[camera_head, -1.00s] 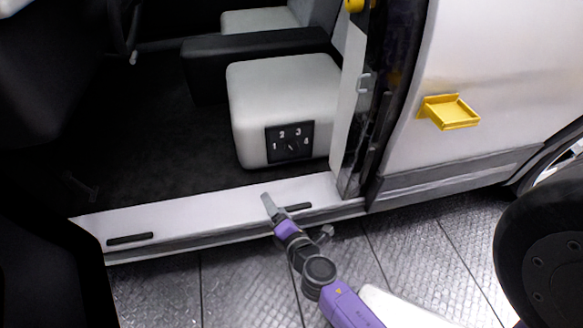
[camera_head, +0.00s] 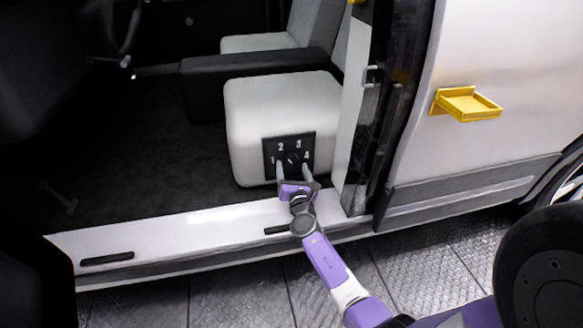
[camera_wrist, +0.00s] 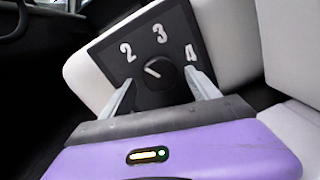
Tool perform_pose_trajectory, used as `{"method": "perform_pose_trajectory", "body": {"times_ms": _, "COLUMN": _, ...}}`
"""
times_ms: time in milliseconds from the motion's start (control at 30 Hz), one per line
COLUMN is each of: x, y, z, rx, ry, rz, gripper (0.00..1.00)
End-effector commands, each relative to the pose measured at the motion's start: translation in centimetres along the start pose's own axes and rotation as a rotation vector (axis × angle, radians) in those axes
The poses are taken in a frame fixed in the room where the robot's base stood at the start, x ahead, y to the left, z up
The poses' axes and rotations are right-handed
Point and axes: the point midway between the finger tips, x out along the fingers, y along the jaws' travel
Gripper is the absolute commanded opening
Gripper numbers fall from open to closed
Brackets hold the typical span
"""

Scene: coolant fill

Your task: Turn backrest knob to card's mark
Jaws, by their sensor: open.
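The backrest knob (camera_wrist: 158,72) is a round black dial with a pale pointer line, on a black panel (camera_wrist: 184,30) marked with numbers. In the wrist view 2, 3 and 4 show; 1 is hidden. The pointer is toward the 2 side there. In the head view the knob (camera_head: 292,159) sits on the side of the light seat base (camera_head: 262,106). My gripper (camera_wrist: 158,88) is open, its two fingers on either side of the knob's lower part, seemingly short of gripping it. It also shows in the head view (camera_head: 294,171). No card is identifiable.
The white door sill (camera_head: 180,228) runs below my arm. The door pillar (camera_head: 352,125) stands right of the seat. A yellow tray (camera_head: 466,107) is fixed on the van's outer side. The dark floor left of the seat is mostly clear.

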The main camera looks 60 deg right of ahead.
Motion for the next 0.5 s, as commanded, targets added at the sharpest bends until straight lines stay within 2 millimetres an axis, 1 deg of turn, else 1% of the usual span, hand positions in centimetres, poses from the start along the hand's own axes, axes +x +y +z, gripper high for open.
{"method": "perform_pose_trajectory", "body": {"times_ms": 33, "x": 0.7, "y": 0.0, "z": -0.1, "rx": 0.000, "ry": -0.001, "rz": 0.001, "gripper": 0.70}}
{"method": "perform_pose_trajectory", "body": {"times_ms": 200, "x": 1.9, "y": 0.0, "z": -0.1, "rx": 0.000, "ry": 0.000, "rz": 0.001, "gripper": 0.70}}
{"method": "perform_pose_trajectory", "body": {"times_ms": 500, "x": 2.1, "y": 0.0, "z": -0.1, "rx": 0.001, "ry": 0.001, "rz": 0.001, "gripper": 0.70}}
